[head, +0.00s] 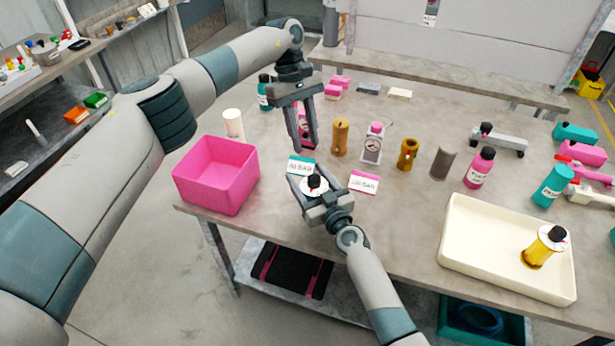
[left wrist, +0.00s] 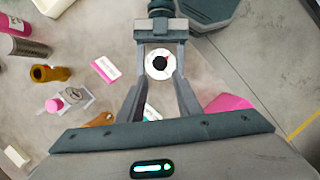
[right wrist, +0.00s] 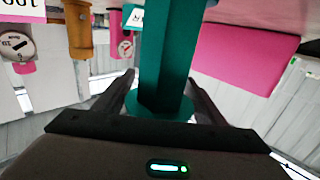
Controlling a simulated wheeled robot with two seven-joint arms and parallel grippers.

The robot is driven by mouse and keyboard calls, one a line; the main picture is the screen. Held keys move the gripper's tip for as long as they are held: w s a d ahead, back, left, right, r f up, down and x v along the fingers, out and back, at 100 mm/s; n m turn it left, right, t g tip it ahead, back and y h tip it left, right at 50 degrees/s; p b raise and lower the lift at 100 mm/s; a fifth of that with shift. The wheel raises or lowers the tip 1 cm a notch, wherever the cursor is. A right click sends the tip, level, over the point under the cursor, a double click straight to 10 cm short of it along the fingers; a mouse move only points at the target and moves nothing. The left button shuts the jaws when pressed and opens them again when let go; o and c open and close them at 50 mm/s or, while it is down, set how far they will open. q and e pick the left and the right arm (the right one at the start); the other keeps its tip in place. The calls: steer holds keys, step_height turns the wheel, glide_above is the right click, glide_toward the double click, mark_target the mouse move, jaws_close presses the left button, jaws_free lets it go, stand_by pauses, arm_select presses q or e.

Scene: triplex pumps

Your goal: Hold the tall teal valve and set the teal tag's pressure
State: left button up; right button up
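My right gripper (head: 308,184) is shut around the column below the dial. My left gripper (head: 304,148) points down above and behind the dial, its fingers apart and empty. The teal tag (head: 301,167) lies behind the valve, its print too small to read surely. A pink tag (head: 364,182) lies to its right.
A pink bin (head: 215,177) stands close on the left. Behind are an ochre part (head: 340,138), a gauge stand (head: 373,145) and a brass part (head: 407,154). A cream tray (head: 480,268) holds a yellow valve (head: 543,248) at right. Table (head: 400,210) between is clear.

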mark_target(314, 177)
arm_select(q)
steer(key=shift+o, duration=0.6)
arm_select(e)
steer(key=c, duration=0.8)
arm_select(q)
steer(key=shift+o, duration=1.4)
steer(key=s+r+n+t, duration=0.1)
steer(key=n, duration=0.2)
steer(key=s+d+r+n+t+y, duration=0.1)
steer(key=n, duration=0.2)
steer(key=s+d+r+n+t+y, duration=0.1)
steer(key=n, duration=0.2)
steer(key=shift+s+d, duration=0.2)
steer(key=shift+f, duration=0.1)
step_height(314, 177, down, 12)
steer(key=shift+r, duration=0.1)
steer(key=shift+c, duration=0.6)
steer(key=c, duration=1)
